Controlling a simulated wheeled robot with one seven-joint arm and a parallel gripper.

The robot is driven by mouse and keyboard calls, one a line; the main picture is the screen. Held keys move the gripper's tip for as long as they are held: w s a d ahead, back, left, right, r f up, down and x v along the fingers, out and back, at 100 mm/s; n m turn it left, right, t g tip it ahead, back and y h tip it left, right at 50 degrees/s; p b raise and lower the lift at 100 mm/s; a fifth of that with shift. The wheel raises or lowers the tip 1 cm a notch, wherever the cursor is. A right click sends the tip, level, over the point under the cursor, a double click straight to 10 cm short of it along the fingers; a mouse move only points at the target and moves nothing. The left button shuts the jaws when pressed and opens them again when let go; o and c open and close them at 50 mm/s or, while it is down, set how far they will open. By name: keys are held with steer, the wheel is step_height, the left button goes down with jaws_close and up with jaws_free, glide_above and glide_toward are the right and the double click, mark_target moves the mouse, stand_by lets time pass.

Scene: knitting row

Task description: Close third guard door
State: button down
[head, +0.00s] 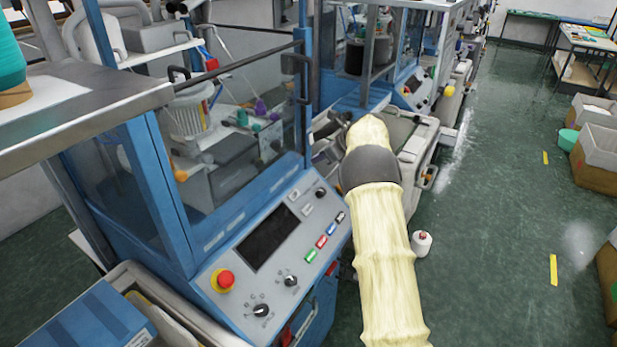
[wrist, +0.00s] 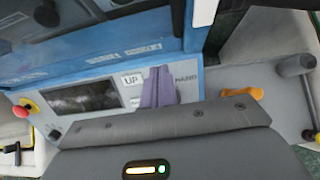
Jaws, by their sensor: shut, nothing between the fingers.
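A guard door (head: 240,135) with a clear pane and a dark top bar stands on the near blue machine in the head view. A dark upright handle (head: 298,78) is at its right edge. Farther back, another blue-framed guard (head: 408,55) shows partly; how far either door is open, I cannot tell. In the wrist view, my gripper (wrist: 157,74) has its purple fingers together and empty, in front of a blue machine panel (wrist: 100,60). A pale upright bar (wrist: 204,12) is just up and right of the fingers. In the head view, my sleeved arm hides the gripper.
The near control panel (head: 272,240) carries a red stop button (head: 225,279), knobs and a dark screen. A white yarn cone (head: 422,243) stands on the green floor right of my arm. The aisle is mostly clear, with boxes (head: 596,150) along its right side.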

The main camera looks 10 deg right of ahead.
steer(key=b+v, duration=0.2)
steer(key=v, duration=0.7)
steer(key=shift+s, duration=0.1)
steer(key=shift+r, duration=0.1)
